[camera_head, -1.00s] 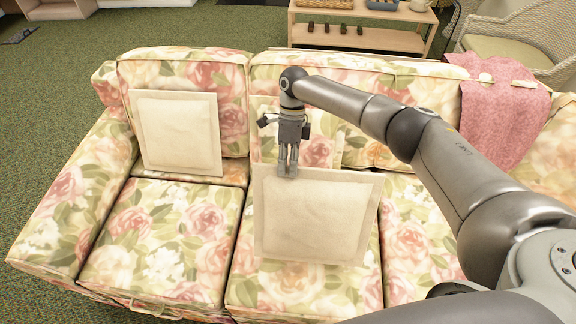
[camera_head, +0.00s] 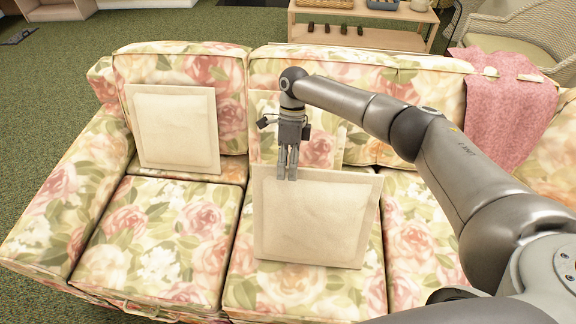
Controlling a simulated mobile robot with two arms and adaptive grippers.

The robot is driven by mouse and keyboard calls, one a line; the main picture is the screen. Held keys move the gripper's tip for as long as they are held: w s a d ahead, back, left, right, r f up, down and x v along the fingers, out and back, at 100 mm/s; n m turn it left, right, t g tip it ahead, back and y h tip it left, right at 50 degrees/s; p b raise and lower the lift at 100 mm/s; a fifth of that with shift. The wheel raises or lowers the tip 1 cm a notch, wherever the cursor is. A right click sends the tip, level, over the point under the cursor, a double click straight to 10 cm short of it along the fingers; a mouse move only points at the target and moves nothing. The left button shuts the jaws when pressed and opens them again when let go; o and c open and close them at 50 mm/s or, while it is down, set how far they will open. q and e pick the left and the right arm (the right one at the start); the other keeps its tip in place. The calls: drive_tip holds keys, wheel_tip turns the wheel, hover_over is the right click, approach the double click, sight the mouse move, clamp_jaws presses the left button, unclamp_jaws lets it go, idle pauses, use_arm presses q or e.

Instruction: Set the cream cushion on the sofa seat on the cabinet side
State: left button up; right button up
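A square cream cushion (camera_head: 312,222) is upright and tilted over the middle sofa seat (camera_head: 262,290). My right gripper (camera_head: 287,172) points down at its top edge, left of the edge's middle, with its fingers close together on it. Whether the cushion's lower edge touches the seat I cannot tell. A second cream cushion (camera_head: 175,130) leans on the left backrest of the floral sofa (camera_head: 60,215). Behind my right gripper, a floral cushion with a pale edge (camera_head: 322,150) is partly hidden. My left gripper is not in view.
A light wood shelf unit (camera_head: 412,42) with small dark items stands behind the sofa. A pale cabinet (camera_head: 58,12) is at the far left back. A pink throw (camera_head: 508,105) hangs over the right backrest, and a wicker chair (camera_head: 515,35) stands behind. The left seat (camera_head: 155,225) is bare.

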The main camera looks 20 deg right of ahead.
drive_tip(key=shift+r, duration=0.1)
drive_tip(key=v, duration=1.1)
drive_tip(key=shift+d+r, duration=0.15)
drive_tip(key=shift+r, duration=0.2)
drive_tip(key=shift+w, duration=0.1)
idle(0.4)
